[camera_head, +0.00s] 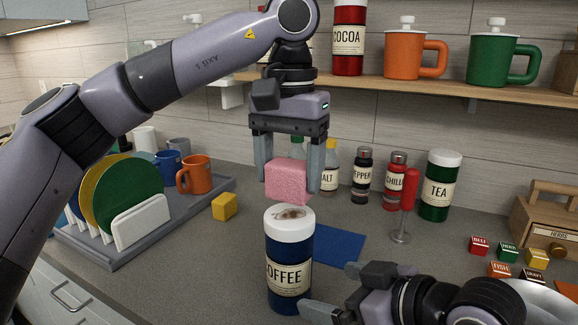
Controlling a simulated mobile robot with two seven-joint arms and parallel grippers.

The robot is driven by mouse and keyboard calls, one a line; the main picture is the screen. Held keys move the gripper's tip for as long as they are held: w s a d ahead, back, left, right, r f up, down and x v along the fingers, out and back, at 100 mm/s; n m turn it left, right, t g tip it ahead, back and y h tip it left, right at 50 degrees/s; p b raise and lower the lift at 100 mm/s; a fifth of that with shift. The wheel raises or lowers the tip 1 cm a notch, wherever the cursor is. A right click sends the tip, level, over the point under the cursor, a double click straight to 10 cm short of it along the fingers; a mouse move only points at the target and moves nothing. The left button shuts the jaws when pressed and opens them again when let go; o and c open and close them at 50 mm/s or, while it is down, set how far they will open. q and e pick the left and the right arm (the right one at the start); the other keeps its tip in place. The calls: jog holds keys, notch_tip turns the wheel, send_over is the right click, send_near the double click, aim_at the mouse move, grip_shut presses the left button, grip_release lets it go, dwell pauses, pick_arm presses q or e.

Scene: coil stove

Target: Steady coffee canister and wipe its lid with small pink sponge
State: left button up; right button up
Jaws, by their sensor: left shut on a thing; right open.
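The coffee canister (289,262) stands upright on the grey counter, dark blue with a cream label. Its white lid (291,228) has a brown stain on top. My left gripper (288,182) points down above the canister, shut on the small pink sponge (287,181). The sponge is just above the lid's back part; I cannot tell whether it touches. My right gripper (328,290) is open, low beside the canister's right side, with its fingers toward the canister. Whether a finger touches the canister cannot be told.
A blue cloth (334,245) lies behind the canister. A red-handled tool (405,203) stands to its right, before spice jars and a green tea canister (440,186). A yellow block (225,206) and a dish rack (120,257) are left. A shelf (440,92) with mugs hangs above.

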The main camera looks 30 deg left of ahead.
aim_at(294, 286)
jog(key=shift+s+a+f, duration=0.15)
jog(key=shift+a+f, duration=0.25)
jog(key=shift+f, duration=0.05)
jog(key=shift+x, duration=4.65)
jog(key=shift+f, duration=0.15)
jog(key=c, duration=0.9)
